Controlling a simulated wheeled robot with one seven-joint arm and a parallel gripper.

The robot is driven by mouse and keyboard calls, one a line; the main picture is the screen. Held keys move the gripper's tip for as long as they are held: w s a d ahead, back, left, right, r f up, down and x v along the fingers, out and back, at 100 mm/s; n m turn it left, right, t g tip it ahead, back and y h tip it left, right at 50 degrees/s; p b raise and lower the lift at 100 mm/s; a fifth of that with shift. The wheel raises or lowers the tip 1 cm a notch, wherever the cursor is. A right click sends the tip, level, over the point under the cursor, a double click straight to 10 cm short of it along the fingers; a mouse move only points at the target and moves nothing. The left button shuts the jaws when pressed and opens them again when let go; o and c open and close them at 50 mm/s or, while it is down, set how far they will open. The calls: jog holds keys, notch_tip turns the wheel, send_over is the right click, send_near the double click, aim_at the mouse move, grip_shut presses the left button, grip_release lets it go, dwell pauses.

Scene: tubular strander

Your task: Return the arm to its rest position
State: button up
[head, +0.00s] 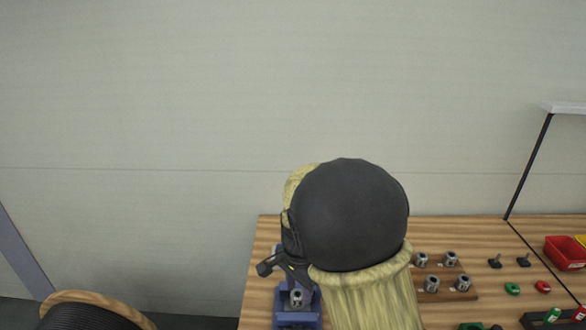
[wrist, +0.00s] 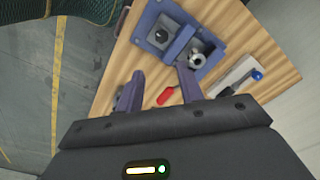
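My gripper (wrist: 160,73) shows in the wrist view with its two purple-grey fingers spread apart and nothing between them. It hangs above the wooden bench near its edge. In the head view my arm rises at the middle, with a dark rounded joint and pale yellow links; these hide most of the gripper and part of the bench. A blue fixture (wrist: 158,35) with a metal cylinder (wrist: 197,58) in it lies just beyond the fingertips in the wrist view. The fixture also shows in the head view (head: 297,318), left of my arm.
The wooden bench (head: 262,235) holds several metal cylinders on a wooden block (head: 465,292), small green and red parts, and a red bin (head: 565,252). A red-handled tool (wrist: 166,95) lies below my fingers. A spool (head: 95,297) stands left of the bench.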

jog(key=s+d+r+n+t, duration=0.1)
jog(key=s+d+n+t, duration=0.1)
jog(key=s+d+n, duration=0.7)
jog(key=s+d, duration=0.2)
jog(key=d, duration=0.2)
jog(key=shift+s+d+r+t, duration=0.15)
jog(key=shift+r+t, duration=0.15)
jog(key=shift+r, duration=0.1)
dwell(0.8)
